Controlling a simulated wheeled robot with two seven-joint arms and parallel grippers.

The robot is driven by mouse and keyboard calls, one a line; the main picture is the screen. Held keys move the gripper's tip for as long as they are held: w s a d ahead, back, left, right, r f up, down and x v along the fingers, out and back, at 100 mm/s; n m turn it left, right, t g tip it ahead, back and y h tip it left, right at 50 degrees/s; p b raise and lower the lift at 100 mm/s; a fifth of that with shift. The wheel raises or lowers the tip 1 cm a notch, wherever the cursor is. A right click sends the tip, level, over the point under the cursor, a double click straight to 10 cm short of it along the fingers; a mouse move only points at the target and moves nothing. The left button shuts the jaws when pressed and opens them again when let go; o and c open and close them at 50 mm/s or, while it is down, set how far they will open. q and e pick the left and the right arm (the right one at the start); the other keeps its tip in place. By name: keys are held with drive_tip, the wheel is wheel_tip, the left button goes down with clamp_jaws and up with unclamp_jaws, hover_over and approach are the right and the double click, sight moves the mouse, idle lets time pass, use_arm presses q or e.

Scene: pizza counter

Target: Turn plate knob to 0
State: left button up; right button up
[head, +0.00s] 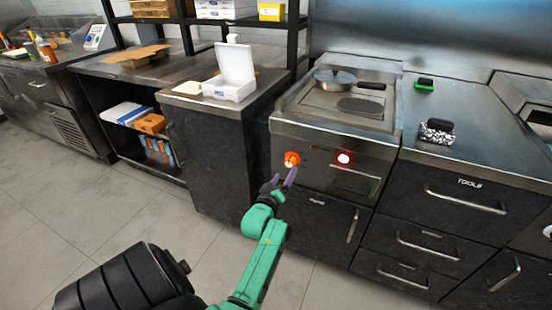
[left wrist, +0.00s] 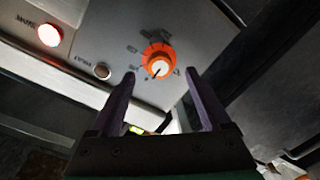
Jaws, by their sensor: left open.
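The plate knob is an orange dial (head: 291,159) with a pale centre on the front panel of the cooking plate unit (head: 325,127). In the left wrist view the knob (left wrist: 158,60) sits just beyond my fingertips, its white pointer angled toward the lower left. My left gripper (head: 282,178) is just below and in front of the knob. In the left wrist view its two purple fingers (left wrist: 158,80) are apart with nothing between them, and do not appear to touch the knob. A red lamp (head: 343,157) glows right of the knob. My right gripper is not seen.
A pan (head: 335,79) stands on the plate top, its handle pointing right. A drawer front labelled TOOLS (head: 470,184) is to the right, with a sponge-like block (head: 437,131) above. An open white box (head: 233,77) stands on the left counter. Floor in front is clear.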

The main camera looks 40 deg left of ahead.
use_arm(q)
drive_tip(key=p+v, duration=0.4)
drive_tip(key=v, duration=0.5)
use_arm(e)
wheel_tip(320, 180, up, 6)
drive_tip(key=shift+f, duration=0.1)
use_arm(q)
drive_tip(key=shift+s, duration=0.1)
drive_tip(key=shift+r, duration=0.1)
